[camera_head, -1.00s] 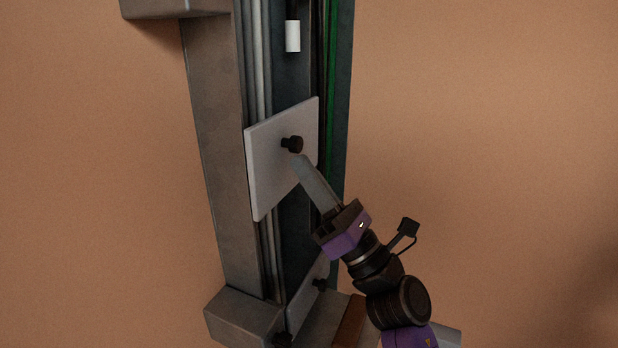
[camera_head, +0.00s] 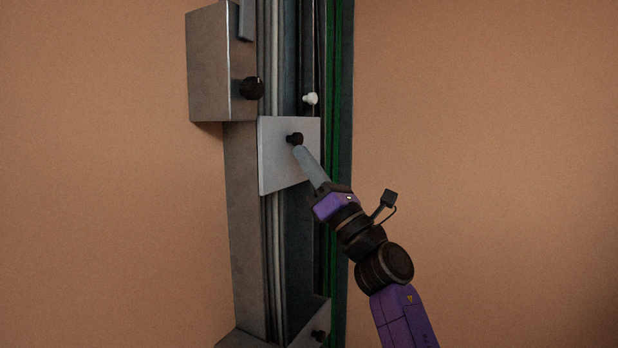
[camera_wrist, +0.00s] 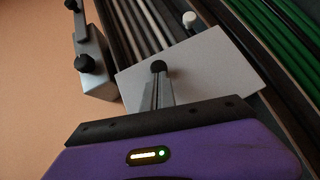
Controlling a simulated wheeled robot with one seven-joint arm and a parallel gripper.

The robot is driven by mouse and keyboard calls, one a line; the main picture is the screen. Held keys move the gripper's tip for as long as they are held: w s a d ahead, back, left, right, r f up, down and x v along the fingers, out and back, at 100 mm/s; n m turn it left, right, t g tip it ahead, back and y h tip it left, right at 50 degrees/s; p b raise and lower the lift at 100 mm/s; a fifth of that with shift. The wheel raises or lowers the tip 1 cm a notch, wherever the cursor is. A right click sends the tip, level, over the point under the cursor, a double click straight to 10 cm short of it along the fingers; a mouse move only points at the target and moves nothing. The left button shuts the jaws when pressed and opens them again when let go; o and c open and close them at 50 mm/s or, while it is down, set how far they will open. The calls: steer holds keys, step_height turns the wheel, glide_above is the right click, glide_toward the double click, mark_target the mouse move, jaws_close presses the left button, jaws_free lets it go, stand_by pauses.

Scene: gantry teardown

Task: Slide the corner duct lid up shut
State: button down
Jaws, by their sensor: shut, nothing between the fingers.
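The corner duct lid is a pale grey plate (camera_head: 284,172) set across the upright duct, with a black knob (camera_head: 295,138) in its upper half. My gripper (camera_head: 299,150) is shut, its fingertips just below the black knob and close to or touching it. In the wrist view the lid (camera_wrist: 205,75) lies beyond the fingers, and the knob (camera_wrist: 158,67) sits right at the fingertips (camera_wrist: 157,80). Nothing shows between the fingers. Grey cables and dark rails run up the duct above and below the lid.
A metal box (camera_head: 208,65) with a black knob (camera_head: 251,88) is on the column at upper left. A white peg (camera_head: 311,99) sits just above the lid. A green strip (camera_head: 341,60) runs up the right side. Another plate (camera_head: 310,326) with a knob is low down. Open wall lies right.

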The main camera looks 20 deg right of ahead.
steer(key=shift+a+r+y, duration=0.1)
steer(key=shift+r+y, duration=0.1)
steer(key=shift+y, duration=0.1)
